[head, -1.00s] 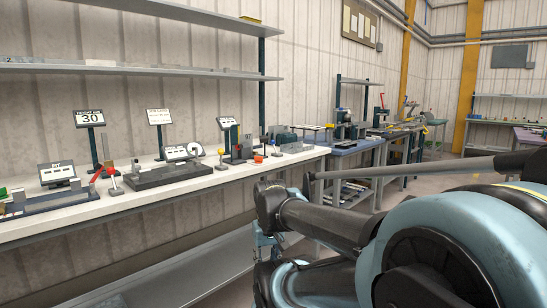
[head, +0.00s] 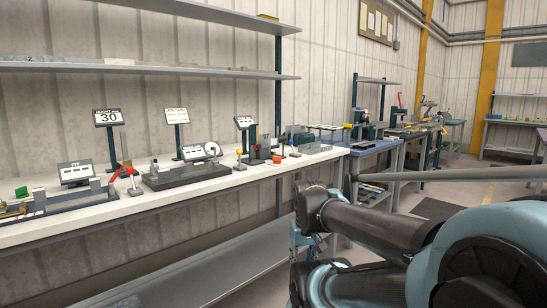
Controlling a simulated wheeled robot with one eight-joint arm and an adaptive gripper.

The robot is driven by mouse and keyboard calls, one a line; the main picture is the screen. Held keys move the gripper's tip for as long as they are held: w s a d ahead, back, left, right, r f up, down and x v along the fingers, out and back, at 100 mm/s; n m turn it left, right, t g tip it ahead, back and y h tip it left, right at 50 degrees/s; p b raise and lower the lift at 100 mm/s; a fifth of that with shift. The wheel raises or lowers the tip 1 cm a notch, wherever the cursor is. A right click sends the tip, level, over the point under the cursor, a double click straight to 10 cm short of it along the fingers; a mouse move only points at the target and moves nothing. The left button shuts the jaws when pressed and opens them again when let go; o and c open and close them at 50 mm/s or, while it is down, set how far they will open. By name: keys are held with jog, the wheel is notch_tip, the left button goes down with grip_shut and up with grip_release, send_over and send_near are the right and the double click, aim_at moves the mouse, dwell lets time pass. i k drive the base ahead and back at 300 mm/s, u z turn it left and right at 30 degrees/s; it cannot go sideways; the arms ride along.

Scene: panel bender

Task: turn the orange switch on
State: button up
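A small orange-red part (head: 277,159) stands on the long white bench, among dark fixtures right of the middle. It may be the orange switch, but it is too small to tell its shape or on/off position. A red lever (head: 115,169) stands farther left on the bench, and a yellow ball knob (head: 239,151) stands between them. My folded dark and light-blue arm fills the lower right, in front of the bench and well apart from these parts. I cannot make out my gripper's fingers.
The white bench (head: 150,208) carries small signs, including one reading 30 (head: 108,117), and a dark grey fixture (head: 180,176). Shelves (head: 150,70) hang above. A blue-grey table (head: 372,149) stands beyond its right end. Some floor (head: 470,190) is free at the right.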

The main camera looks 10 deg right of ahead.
aim_at(277, 160)
jog(key=i, duration=0.9)
